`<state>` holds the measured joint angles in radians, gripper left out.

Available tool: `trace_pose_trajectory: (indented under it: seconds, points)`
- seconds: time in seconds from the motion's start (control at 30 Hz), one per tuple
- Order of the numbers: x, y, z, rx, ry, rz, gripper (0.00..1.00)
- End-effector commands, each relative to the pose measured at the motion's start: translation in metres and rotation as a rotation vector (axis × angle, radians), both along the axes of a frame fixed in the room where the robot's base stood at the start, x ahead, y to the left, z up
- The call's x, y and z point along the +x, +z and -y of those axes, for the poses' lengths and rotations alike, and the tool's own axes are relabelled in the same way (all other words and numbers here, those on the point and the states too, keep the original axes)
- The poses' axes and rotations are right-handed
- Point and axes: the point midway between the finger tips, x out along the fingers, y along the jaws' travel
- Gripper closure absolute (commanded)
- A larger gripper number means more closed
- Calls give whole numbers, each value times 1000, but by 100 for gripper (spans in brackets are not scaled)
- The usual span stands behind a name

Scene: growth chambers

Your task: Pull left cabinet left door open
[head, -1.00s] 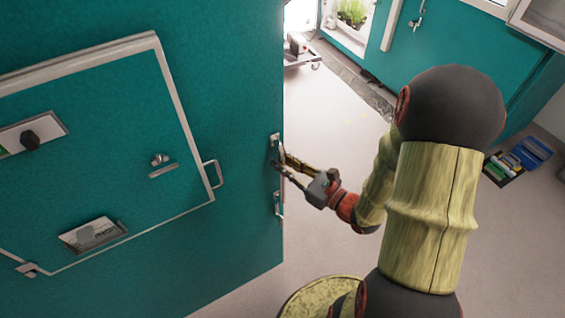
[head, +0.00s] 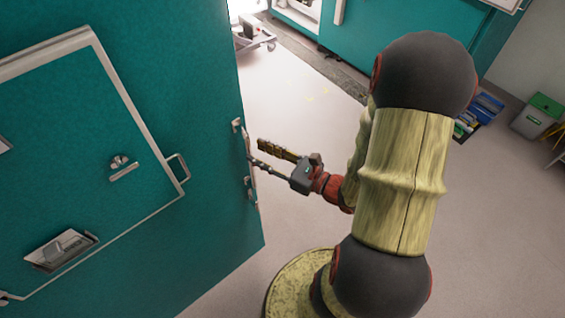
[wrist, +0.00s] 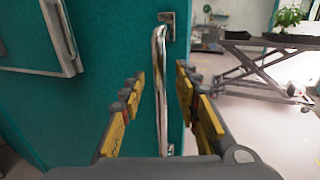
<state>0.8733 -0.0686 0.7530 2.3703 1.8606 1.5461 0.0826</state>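The teal cabinet door (head: 205,190) fills the left of the head view, with a metal bar handle (head: 246,150) near its right edge. The door (wrist: 100,75) and the upright chrome handle (wrist: 161,95) also show in the wrist view. My gripper (head: 256,151) is at the handle, with its fingers spread. In the wrist view my gripper (wrist: 158,88) has one yellow-padded finger on each side of the bar, with visible gaps, so it is not clamped on it. The handle's lower end is partly hidden by the gripper body.
A smaller framed panel with its own handle (head: 179,168) is on the door's face. A wheeled cart (wrist: 275,65) stands beyond the door's edge. Blue bins (head: 487,106) and a green-lidded bin (head: 538,115) stand at the right. The floor (head: 300,105) between is clear.

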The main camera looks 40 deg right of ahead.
Motion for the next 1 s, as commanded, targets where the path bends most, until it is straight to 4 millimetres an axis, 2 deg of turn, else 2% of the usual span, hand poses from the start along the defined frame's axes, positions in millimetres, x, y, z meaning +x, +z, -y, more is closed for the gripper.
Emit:
trace_pose_trajectory:
  seconds: [0.53, 0.73, 1.0]
  points:
    - [-57, 0, 26, 0, -4, 0, 68]
    - [-67, 0, 29, 0, -1, 1, 68]
    - [-69, 0, 29, 0, 1, 1, 68]
